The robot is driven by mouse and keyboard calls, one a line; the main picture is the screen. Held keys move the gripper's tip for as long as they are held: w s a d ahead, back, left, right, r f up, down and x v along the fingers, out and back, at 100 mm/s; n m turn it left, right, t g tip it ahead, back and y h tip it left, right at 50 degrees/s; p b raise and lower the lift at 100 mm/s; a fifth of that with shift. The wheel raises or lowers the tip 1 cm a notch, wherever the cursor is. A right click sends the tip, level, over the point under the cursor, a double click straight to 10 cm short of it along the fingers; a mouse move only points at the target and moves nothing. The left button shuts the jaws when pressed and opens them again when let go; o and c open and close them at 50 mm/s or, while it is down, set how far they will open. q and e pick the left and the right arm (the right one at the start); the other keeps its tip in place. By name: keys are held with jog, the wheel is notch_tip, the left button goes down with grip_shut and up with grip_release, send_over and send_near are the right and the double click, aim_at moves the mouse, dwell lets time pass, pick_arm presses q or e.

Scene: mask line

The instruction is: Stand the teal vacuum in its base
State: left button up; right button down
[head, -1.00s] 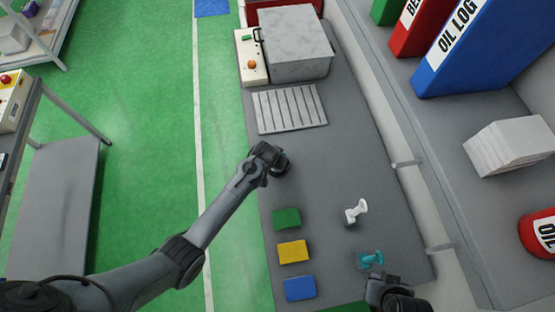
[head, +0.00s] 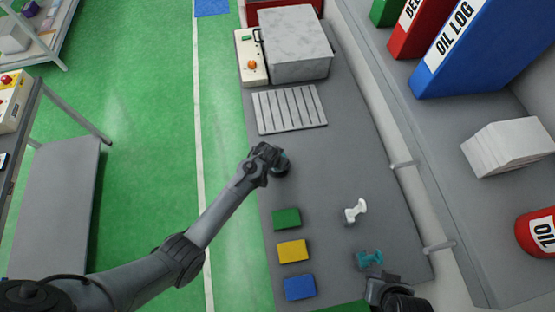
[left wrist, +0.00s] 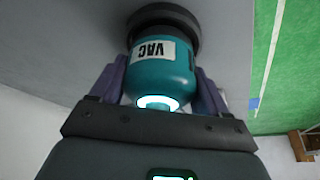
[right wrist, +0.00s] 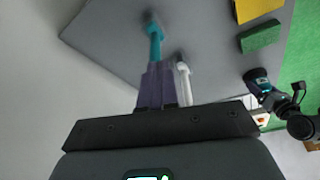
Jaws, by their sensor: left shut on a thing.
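The teal vacuum, a rounded canister labelled VAC (left wrist: 175,70), sits between the two fingers of my left gripper (left wrist: 155,88), which is shut on it. A dark round piece (left wrist: 160,15) is at its far end against the grey surface; I cannot tell whether that is its base. In the head view my left gripper (head: 268,158) is over the middle of the bench, mostly hiding the vacuum (head: 284,160). My right gripper (right wrist: 157,72) has its fingers together near a small teal piece (right wrist: 155,38), which also shows in the head view (head: 369,258).
A white piece (head: 355,211) stands near the small teal one. Green (head: 286,219), yellow (head: 293,251) and blue (head: 299,288) blocks line the bench's left edge. A slatted plate (head: 290,109) and a grey box (head: 296,45) are at the back. The bench's middle right is clear.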

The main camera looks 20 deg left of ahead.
pick_arm(q)
jog(key=shift+f+b, duration=0.45)
jog(key=shift+f, duration=0.2)
dwell(0.4)
jog(key=o, duration=0.7)
jog(key=shift+o, duration=0.2)
jog(key=shift+r, duration=0.1)
jog(key=p+v, duration=0.3)
jog(key=p, duration=0.1)
jog(key=shift+r+p, duration=0.25)
jog(key=shift+p, duration=0.15)
jog(key=p+v, duration=0.4)
jog(key=p, duration=0.2)
jog(key=shift+s+r, duration=0.25)
jog(key=shift+r, duration=0.05)
jog(key=p+v, duration=0.1)
jog(key=v, duration=0.1)
jog(key=shift+s+r, duration=0.1)
jog(key=shift+r, duration=0.2)
